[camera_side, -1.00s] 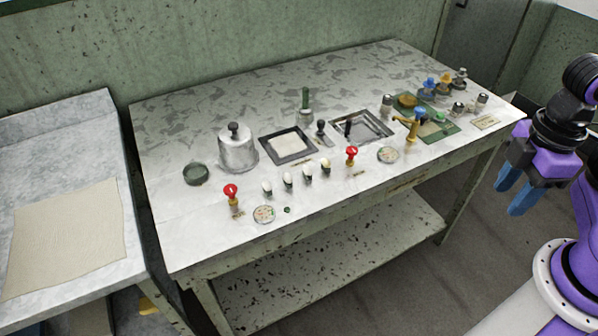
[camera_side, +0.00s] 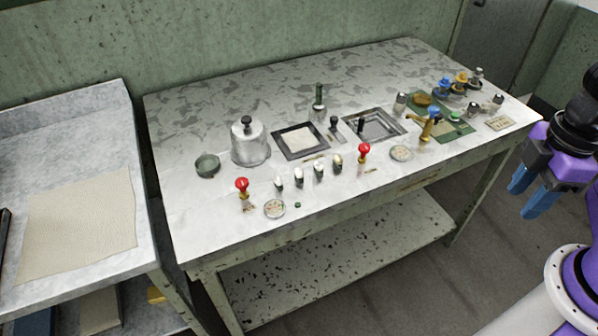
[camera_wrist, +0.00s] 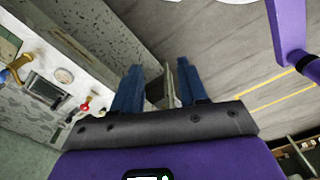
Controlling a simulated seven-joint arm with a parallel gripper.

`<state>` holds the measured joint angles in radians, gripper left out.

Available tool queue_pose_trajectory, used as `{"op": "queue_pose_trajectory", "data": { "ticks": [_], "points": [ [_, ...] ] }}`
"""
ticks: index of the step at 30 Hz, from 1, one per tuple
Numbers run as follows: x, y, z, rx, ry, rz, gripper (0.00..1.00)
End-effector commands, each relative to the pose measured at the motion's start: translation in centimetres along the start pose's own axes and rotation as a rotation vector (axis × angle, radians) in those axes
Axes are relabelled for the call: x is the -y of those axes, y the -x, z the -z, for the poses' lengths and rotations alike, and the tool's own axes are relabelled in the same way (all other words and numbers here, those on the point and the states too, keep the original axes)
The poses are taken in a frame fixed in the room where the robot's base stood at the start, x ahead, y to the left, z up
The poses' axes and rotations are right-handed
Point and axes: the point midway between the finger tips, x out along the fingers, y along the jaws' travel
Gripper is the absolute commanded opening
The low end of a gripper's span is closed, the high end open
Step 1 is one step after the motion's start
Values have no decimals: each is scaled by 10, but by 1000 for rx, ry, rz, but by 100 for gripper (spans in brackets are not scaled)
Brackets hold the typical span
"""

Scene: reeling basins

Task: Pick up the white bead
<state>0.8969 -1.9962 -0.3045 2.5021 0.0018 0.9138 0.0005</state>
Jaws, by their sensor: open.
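I cannot make out a separate white bead in either view. A round dish (camera_side: 274,209) with coloured specks sits near the table's front edge, with a tiny dark green piece (camera_side: 298,205) beside it. A second speckled dish (camera_side: 401,153) lies farther right. Several small white-and-dark upright pieces (camera_side: 299,178) stand in a row between two red-topped knobs. My gripper (camera_side: 530,191) has blue fingers, is open and empty, and hangs off the table's right end, well apart from these things. Its spread fingers also show in the wrist view (camera_wrist: 160,75).
The worktable (camera_side: 200,235) also carries a metal canister (camera_side: 250,148), a green bowl (camera_side: 207,166), a black-framed tray (camera_side: 277,143), a metal basin (camera_side: 399,129) and a brass tap (camera_side: 428,128). A side table with a beige cloth (camera_side: 80,230) stands left.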

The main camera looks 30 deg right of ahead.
Motion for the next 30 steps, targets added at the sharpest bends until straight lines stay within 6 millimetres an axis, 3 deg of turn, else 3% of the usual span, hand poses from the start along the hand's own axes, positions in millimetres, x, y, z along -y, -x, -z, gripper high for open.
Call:
{"op": "queue_pose_trajectory", "data": {
  "ticks": [8,9,17,20,23,30],
  "points": [
    [0,0,0,0,0,0,43],
    [0,0,0,0,0,0,50],
    [0,0,0,0,-1,1,50],
    [2,-4,9,-11,-13,15,50],
    [8,-14,34,-49,-50,51,50],
    [24,-58,137,-214,-284,153,50]
  ]
}}
